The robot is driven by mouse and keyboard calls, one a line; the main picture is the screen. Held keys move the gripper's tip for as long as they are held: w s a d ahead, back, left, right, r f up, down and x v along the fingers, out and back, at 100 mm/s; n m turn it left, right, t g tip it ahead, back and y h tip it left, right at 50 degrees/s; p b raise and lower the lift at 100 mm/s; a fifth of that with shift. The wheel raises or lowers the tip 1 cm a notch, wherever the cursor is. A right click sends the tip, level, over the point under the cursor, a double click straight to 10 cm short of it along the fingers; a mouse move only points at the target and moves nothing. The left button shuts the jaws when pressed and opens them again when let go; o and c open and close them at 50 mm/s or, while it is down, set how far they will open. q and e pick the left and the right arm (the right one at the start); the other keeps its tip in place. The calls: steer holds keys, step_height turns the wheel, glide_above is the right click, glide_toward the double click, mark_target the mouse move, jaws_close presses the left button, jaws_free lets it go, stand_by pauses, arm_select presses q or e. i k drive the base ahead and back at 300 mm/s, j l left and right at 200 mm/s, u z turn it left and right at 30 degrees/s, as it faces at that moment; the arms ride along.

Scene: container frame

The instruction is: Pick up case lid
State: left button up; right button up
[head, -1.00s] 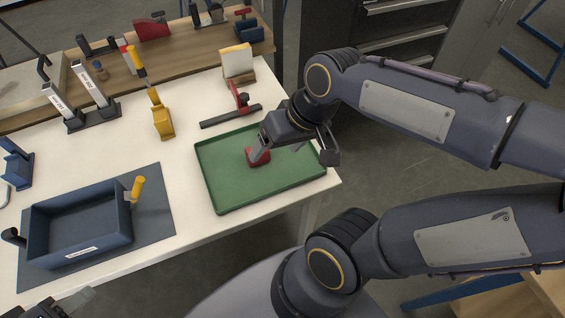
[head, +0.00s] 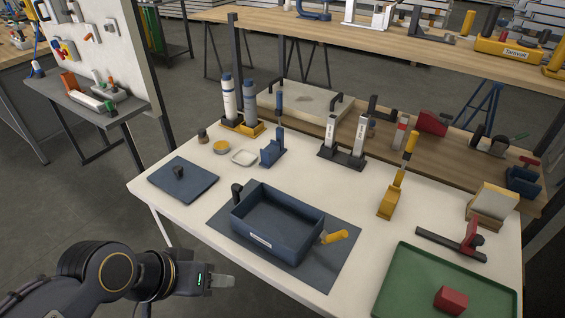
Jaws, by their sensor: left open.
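The case lid (head: 170,188) is a flat dark blue plate with a small dark knob on top. It lies on the left end of the white table, apart from the case. The case (head: 262,242) is an open dark blue box with a white label, on a dark mat in the middle. My left gripper (head: 222,281) is open and empty at the lower left, in front of the table's near edge. It is nearer to me than the lid and to its right in the picture. My right gripper is out of view.
A dark upright peg (head: 237,193) and a yellow-handled tool (head: 336,236) stand beside the case. A small white dish (head: 244,158) and a blue stand (head: 272,152) are behind it. A green tray (head: 395,292) with a red block (head: 450,300) is at the right.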

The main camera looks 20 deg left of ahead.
mark_target(182, 178)
steer(key=k+j+u, duration=0.1)
steer(key=j+u, duration=0.7)
steer(key=u, duration=0.15)
steer(key=i+j+z, duration=0.1)
steer(key=i+j, duration=0.4)
steer(key=j, duration=0.15)
steer(key=i+j+z, duration=0.15)
steer(key=i+j, duration=0.3)
steer(key=j, duration=0.2)
steer(key=i+j+z, duration=0.15)
steer(key=j, duration=0.2)
steer(key=i+j, duration=0.25)
steer(key=j, duration=0.15)
steer(key=i+z, duration=0.05)
